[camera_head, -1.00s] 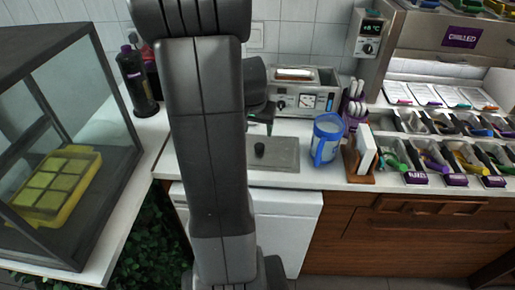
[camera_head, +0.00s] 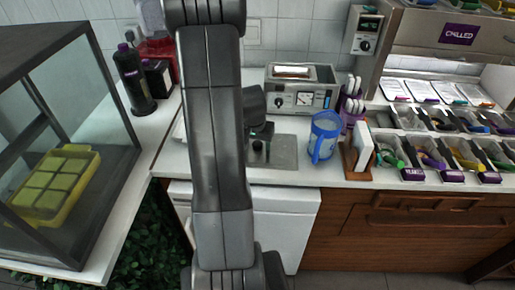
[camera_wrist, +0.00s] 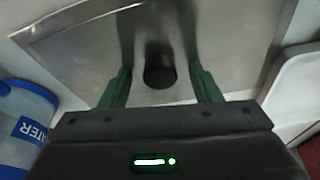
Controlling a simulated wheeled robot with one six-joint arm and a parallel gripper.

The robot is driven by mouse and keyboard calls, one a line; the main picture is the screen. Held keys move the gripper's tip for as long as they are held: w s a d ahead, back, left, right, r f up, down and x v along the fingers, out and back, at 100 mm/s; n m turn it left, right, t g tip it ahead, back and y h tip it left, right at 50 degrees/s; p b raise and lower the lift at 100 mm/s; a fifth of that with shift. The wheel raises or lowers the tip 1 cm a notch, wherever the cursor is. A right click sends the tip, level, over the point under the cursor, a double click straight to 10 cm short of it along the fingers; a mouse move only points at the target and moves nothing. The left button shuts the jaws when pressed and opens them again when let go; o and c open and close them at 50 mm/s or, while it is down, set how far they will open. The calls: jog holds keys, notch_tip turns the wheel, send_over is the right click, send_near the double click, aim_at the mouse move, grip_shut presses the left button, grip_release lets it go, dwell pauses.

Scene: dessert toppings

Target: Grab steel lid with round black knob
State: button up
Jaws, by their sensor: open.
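The steel lid (camera_head: 285,152) is a flat rectangular plate on the white counter, with a round black knob (camera_head: 257,146) on top. In the wrist view the steel lid (camera_wrist: 75,55) fills the upper middle, and the knob (camera_wrist: 159,66) stands between the fingers. My gripper (camera_wrist: 160,88) is open, with one green finger on each side of the knob and a visible gap on both sides. In the head view my gripper (camera_head: 260,135) is at the knob, partly hidden by my arm.
A grey appliance (camera_head: 302,90) is behind the lid. Topping trays (camera_head: 430,160) lie further right; a glass case (camera_head: 60,150) is at left.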

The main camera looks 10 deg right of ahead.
grip_shut()
